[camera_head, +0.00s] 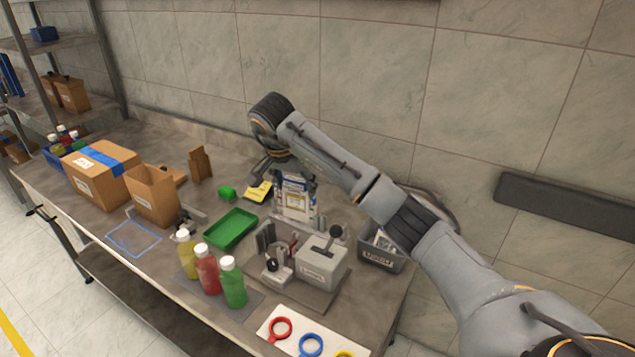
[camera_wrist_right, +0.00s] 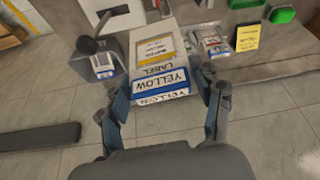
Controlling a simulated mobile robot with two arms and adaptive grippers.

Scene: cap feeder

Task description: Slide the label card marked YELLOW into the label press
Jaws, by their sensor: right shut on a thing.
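My right gripper (camera_head: 290,176) is over the white label holder (camera_head: 297,208) at the back of the bench. In the right wrist view its two fingers (camera_wrist_right: 168,98) are closed in on the sides of a white and blue card marked YELLOW (camera_wrist_right: 162,86). The card's lettering faces the wrist camera. The card's lower edge and the exact finger contact are hard to see. A pale grey box with a black-knobbed lever (camera_head: 320,270), apparently the label press, stands to the right and nearer; it also shows in the wrist view (camera_wrist_right: 101,62). My left gripper is not in view.
A yellow note (camera_head: 260,191) and green block (camera_head: 227,192) lie left of the holder. A green tray (camera_head: 231,229), several bottles (camera_head: 206,270) and cardboard boxes (camera_head: 152,197) stand further left. A grey bin (camera_head: 380,258) is at the right. Coloured rings (camera_head: 311,344) lie in front.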

